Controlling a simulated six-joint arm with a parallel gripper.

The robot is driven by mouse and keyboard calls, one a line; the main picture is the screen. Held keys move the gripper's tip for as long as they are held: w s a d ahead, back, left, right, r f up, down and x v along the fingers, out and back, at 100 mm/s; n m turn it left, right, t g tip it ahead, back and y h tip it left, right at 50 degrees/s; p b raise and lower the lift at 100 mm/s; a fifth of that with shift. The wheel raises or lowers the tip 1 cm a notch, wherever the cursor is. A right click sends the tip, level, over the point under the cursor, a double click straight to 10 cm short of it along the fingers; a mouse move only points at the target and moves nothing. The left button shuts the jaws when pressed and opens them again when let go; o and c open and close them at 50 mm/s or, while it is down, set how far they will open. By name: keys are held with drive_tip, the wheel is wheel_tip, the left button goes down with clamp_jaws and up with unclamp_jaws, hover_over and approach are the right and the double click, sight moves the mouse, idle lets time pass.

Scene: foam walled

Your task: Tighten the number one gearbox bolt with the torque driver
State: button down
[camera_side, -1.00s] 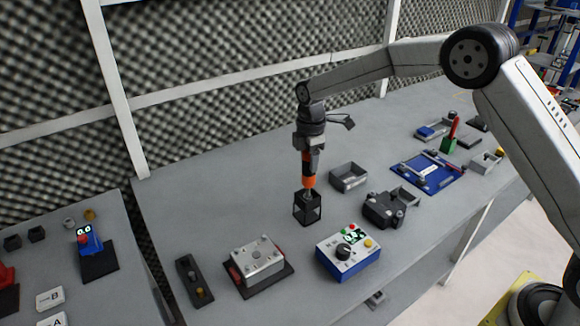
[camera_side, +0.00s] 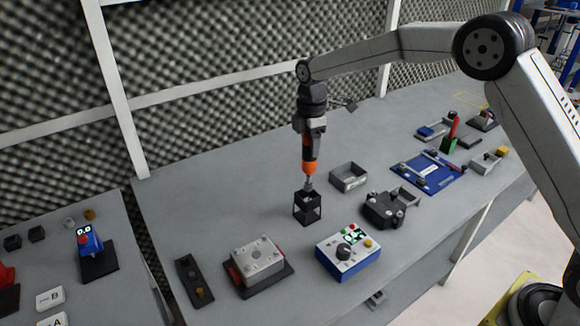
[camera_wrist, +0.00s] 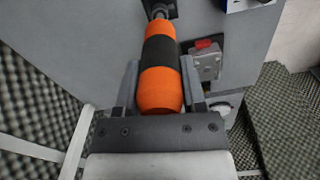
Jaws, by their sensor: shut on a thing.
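The torque driver (camera_side: 309,166), with an orange and black handle, is upright in my gripper (camera_side: 311,143). In the wrist view, my gripper's two fingers are closed on either side of the driver's handle (camera_wrist: 160,88). The driver's metal shank is right above a black open-frame stand (camera_side: 307,213); I cannot tell whether its tip is still inside. The gearbox (camera_side: 258,259) appears to be the silver block with bolts on top and red sides, on a dark base at front left; it partly shows in the wrist view (camera_wrist: 207,63). I cannot read which bolt is number one.
A blue control box (camera_side: 347,257) with a knob and green display stands right of the gearbox. A dark tray (camera_side: 188,282) lies left of it. A grey bin (camera_side: 348,178) and dark clamp-like fixture (camera_side: 383,211) are right of the stand. The table left of the stand is clear.

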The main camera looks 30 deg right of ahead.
drive_tip(key=shift+r, duration=0.2)
drive_tip(key=shift+r, duration=4.3)
drive_tip(key=s+a+f+n, duration=0.3)
drive_tip(key=s+a, duration=0.2)
drive_tip(key=a, duration=0.7)
drive_tip(key=s+a+f+n, duration=0.3)
drive_tip(key=s+a, duration=0.2)
drive_tip(key=a, duration=0.6)
drive_tip(key=shift+a, duration=0.35)
drive_tip(key=shift+s+f, duration=0.1)
drive_tip(key=shift+f, duration=0.1)
drive_tip(key=shift+f, duration=3.25)
